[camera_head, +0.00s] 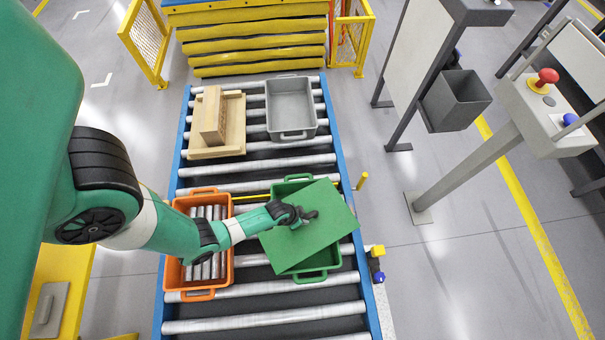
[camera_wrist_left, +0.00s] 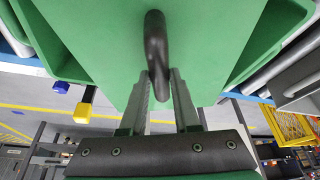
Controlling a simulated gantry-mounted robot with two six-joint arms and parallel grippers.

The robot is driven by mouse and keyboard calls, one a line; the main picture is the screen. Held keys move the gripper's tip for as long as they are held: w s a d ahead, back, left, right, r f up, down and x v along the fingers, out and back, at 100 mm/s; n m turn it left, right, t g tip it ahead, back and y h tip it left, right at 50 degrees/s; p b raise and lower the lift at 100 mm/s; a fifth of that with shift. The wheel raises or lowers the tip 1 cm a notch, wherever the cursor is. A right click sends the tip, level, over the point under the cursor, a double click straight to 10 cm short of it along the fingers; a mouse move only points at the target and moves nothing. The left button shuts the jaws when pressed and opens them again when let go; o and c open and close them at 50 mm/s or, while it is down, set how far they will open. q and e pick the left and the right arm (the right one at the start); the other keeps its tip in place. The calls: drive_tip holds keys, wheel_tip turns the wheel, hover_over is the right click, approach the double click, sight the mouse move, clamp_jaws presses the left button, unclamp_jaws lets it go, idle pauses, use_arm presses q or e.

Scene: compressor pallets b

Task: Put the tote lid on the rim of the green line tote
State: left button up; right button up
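The tote lid (camera_head: 325,236) is a flat green plate with a dark handle. It lies turned at an angle over the green line tote (camera_head: 291,186), whose far and near ends show from under it on the roller conveyor. My left gripper (camera_head: 300,216) is at the handle in the middle of the lid. In the left wrist view, the fingers (camera_wrist_left: 160,82) are on either side of the dark handle (camera_wrist_left: 156,45) and look closed on it. The lid hides most of the tote, and any gap between them is hard to judge. My right gripper is not in view.
Farther back are a wooden pallet with a block (camera_head: 213,116) and an empty grey tote (camera_head: 291,134). Rollers in front (camera_head: 265,325) are clear. A button post (camera_head: 470,170) stands at right.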

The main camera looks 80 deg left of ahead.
use_arm(q)
drive_tip(key=o, duration=0.5)
drive_tip(key=p+v, duration=0.7)
drive_tip(key=v, duration=0.4)
drive_tip(key=shift+r, duration=0.35)
drive_tip(key=shift+d, duration=0.1)
